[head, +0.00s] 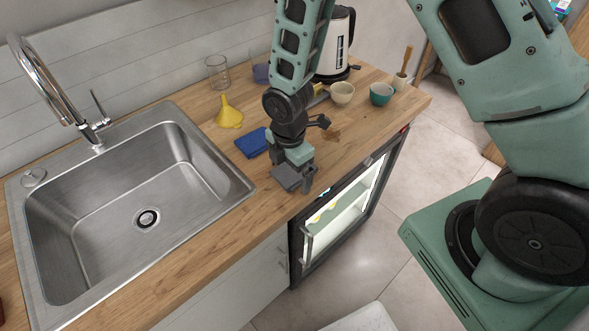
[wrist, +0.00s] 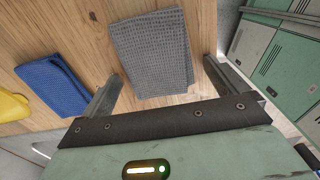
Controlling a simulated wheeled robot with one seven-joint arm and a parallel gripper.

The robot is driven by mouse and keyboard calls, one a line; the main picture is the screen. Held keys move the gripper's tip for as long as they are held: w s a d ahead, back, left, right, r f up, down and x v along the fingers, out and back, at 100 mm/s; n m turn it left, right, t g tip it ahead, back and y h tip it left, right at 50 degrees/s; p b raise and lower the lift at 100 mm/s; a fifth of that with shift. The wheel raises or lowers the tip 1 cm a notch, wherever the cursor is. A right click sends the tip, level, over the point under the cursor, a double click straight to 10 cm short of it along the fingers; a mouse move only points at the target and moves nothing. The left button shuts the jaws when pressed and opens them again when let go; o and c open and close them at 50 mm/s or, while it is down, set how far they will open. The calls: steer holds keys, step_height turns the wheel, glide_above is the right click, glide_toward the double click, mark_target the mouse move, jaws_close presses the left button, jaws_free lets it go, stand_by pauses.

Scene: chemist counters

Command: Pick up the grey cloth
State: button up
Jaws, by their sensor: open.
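The grey cloth (wrist: 152,48) lies flat on the wooden counter in the wrist view, with a waffle-like weave. In the head view my arm covers its area, and I cannot clearly tell it from the gripper's grey parts. My gripper (wrist: 161,72) is open, one finger to the left and one to the right of the cloth's near part. Nothing is held between the fingers. In the head view my gripper (head: 297,181) points down over the counter's front edge area, right of the sink. I cannot tell its height above the cloth.
A blue cloth (head: 251,142) and yellow funnel (head: 229,114) lie left of my gripper. The steel sink (head: 128,197) is farther left. A cream bowl (head: 342,93), teal cup (head: 381,94), kettle (head: 337,42) and glass (head: 218,72) stand behind. A lit glass-fronted cabinet (head: 343,207) is under the counter.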

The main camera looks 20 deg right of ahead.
mark_target(290, 171)
steer(key=c, duration=1)
steer(key=shift+r, duration=0.15)
steer(key=shift+c, duration=0.2)
step_height(290, 171, up, 10)
steer(key=b, duration=0.1)
steer(key=shift+o, duration=0.3)
